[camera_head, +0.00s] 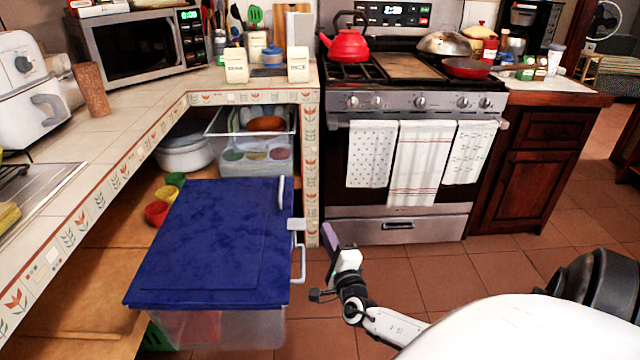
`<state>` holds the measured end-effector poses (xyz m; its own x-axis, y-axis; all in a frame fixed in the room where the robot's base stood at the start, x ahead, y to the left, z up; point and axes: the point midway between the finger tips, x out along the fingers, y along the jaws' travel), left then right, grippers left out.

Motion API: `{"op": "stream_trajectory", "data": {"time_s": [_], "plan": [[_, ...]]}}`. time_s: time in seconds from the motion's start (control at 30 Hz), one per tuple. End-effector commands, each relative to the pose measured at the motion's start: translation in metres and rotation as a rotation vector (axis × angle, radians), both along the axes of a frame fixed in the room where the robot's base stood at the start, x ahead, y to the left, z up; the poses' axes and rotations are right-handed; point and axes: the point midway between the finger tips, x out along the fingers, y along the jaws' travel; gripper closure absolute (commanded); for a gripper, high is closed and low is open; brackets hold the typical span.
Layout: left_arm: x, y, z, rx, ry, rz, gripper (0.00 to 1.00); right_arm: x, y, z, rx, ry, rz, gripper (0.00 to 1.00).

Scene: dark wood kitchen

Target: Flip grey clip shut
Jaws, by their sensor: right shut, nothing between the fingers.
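A clear plastic box (245,328) with a blue lid (205,240) stands on the low wooden shelf at the left. On the lid's right edge, a light grey clip (297,224) sticks outward. Just below it, a pale loop-shaped handle (300,263) stands out from the box's side. A pale upright bar (282,192) shows at the lid's far right corner. My right gripper (329,236) is just right of the clip, shut and empty, with its purple fingers pointing up and left. A small gap shows between it and the clip. My left gripper is out of view.
The tiled counter (125,110) overhangs the shelf on the left. Small red, yellow and green bowls (157,213) and a white pot (185,152) sit behind the box. The stove (415,150) stands behind my gripper. Tiled floor (430,280) is open to the box's right.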

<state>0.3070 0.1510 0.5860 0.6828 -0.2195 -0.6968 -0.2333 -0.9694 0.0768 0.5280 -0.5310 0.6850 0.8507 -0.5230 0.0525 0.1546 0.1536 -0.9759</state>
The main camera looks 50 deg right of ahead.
Motion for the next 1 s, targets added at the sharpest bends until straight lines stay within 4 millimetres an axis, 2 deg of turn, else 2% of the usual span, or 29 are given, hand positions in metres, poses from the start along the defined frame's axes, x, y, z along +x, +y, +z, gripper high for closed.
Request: {"op": "stream_trajectory", "data": {"time_s": [0.07,0.3,0.5,0.7,1.0], "plan": [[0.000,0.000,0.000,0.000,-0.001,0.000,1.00,-0.007,-0.011,0.000,-0.006,0.004,0.004,1.00],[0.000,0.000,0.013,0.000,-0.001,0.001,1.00,-0.055,0.018,0.001,0.003,0.003,0.005,1.00],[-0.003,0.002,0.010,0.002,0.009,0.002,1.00,-0.083,0.034,0.000,0.001,0.003,0.005,1.00],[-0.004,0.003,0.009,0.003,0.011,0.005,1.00,-0.093,0.040,0.001,0.000,0.000,0.003,1.00],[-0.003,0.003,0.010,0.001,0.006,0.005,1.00,-0.093,0.041,0.000,0.000,0.000,0.003,1.00]]}}
